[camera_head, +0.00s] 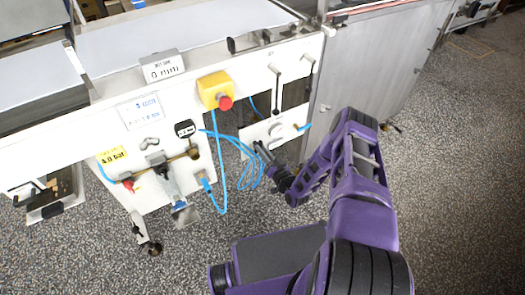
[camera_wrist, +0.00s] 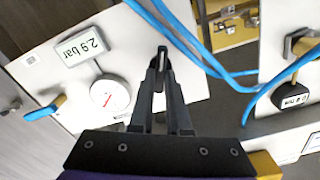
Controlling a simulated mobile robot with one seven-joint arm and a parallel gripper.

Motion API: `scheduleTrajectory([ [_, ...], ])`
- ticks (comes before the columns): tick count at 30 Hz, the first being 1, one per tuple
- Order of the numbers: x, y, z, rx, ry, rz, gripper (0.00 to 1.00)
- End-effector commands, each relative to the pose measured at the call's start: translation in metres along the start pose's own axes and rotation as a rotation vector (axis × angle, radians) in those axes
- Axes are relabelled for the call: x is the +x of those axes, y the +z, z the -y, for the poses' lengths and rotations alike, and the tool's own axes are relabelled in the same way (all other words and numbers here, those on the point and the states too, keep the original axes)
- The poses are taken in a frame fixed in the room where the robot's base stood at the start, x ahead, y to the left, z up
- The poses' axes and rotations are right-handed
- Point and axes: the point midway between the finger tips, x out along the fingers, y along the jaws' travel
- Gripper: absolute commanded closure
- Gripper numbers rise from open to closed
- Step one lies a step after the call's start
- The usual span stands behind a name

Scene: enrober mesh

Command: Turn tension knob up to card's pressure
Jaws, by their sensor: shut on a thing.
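My gripper (camera_head: 260,150) reaches the small white panel (camera_head: 258,138) at the machine's lower right. In the wrist view my gripper (camera_wrist: 162,62) has its fingertips close together on a small dark part in front of that panel, which I take for the tension knob. The fingers hide most of it. A round white gauge (camera_wrist: 110,94) with a red needle is left of the fingers. Above it, a white readout (camera_wrist: 83,45) shows "2.9 bar", tilted. A yellow card (camera_head: 112,156) on the machine front reads "4.0 bar".
Blue hoses (camera_head: 218,160) hang left of my gripper and cross the wrist view close to the fingers. A yellow box with a red button (camera_head: 217,92) sits above. A black tag (camera_head: 185,128) hangs left. A grey cabinet (camera_head: 370,70) stands right; speckled floor is open in front.

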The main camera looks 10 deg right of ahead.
Motion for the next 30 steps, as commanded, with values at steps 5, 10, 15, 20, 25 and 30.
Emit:
scheduleTrajectory([
  [5,0.0002,0.0000,0.0000,0.007,0.000,0.000,1.00],
  [10,0.0001,0.0004,-0.0007,0.067,0.001,0.001,1.00],
  [15,0.0002,0.0005,-0.0005,0.066,0.001,0.001,1.00],
  [20,0.0002,0.0005,-0.0005,0.066,0.001,0.001,0.64],
  [25,0.0001,0.0005,-0.0004,0.065,0.000,0.001,0.55],
  [30,0.0001,0.0005,-0.0003,0.065,0.000,0.001,0.55],
])
